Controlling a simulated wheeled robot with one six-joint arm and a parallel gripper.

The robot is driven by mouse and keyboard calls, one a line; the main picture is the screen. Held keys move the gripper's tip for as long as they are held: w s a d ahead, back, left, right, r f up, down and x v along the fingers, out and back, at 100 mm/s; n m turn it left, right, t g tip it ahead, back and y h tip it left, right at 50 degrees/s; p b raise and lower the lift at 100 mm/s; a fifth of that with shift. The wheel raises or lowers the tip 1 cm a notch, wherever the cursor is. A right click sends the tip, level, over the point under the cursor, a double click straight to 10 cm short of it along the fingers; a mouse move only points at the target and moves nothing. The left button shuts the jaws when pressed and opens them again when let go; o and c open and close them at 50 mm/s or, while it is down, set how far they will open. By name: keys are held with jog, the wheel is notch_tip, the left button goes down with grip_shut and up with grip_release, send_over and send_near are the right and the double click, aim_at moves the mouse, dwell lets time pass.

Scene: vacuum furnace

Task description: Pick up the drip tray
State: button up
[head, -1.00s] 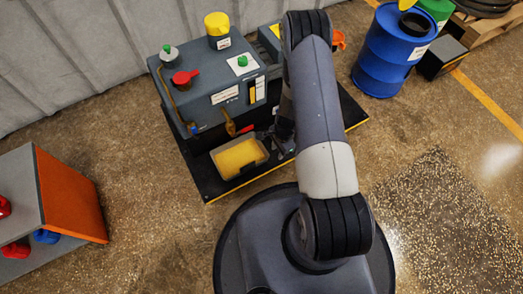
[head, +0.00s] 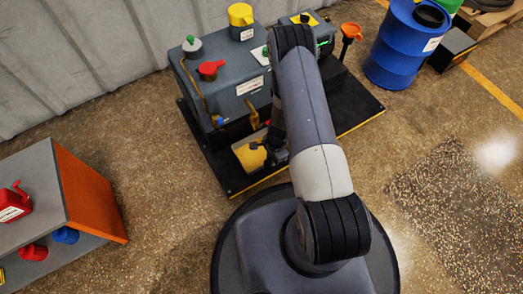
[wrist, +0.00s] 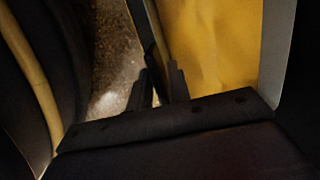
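The drip tray (head: 246,157) has a yellow inside and sits on the black base at the front of the grey pump unit (head: 238,82). My gripper (head: 262,150) is at its right end in the head view and covers part of it. In the wrist view the tray's yellow inside (wrist: 215,45) fills the right half, with a pale wall at far right. My gripper's two fingers (wrist: 160,82) are close together, at either side of the tray's thin near wall. Whether they press on the wall is too dark to tell.
A black base plate (head: 345,118) with a yellow edge carries the unit. An orange-sided bench (head: 90,195) stands left, a blue drum (head: 405,45) at back right. The floor between is clear.

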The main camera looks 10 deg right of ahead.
grip_shut()
dwell(1.0)
